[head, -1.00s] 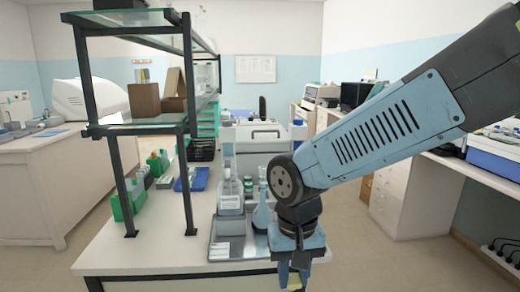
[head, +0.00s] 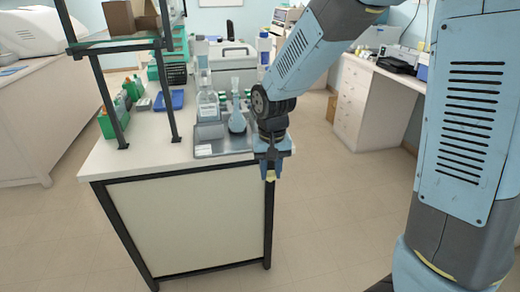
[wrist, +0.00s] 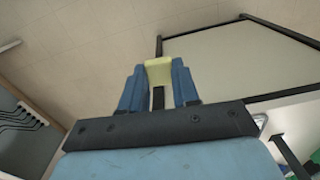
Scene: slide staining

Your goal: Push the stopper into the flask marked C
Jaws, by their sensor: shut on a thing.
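My gripper (head: 270,172) is shut on a pale yellow stopper (wrist: 158,70). In the wrist view the stopper sits between the two blue fingers, and its tip shows below them in the head view (head: 271,179). The gripper hangs just off the right front corner of the bench in the head view, pointing down. A bluish conical flask (head: 237,121) with a narrow neck stands upright on the metal tray, left of and behind the gripper. I cannot read a letter C on it.
The metal tray (head: 212,153) lies at the bench's front right. A clear labelled bottle (head: 208,108) stands left of the flask, and tall bottles (head: 263,50) stand behind. A shelf post (head: 168,85) rises on the left. The floor (head: 340,220) at right is clear.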

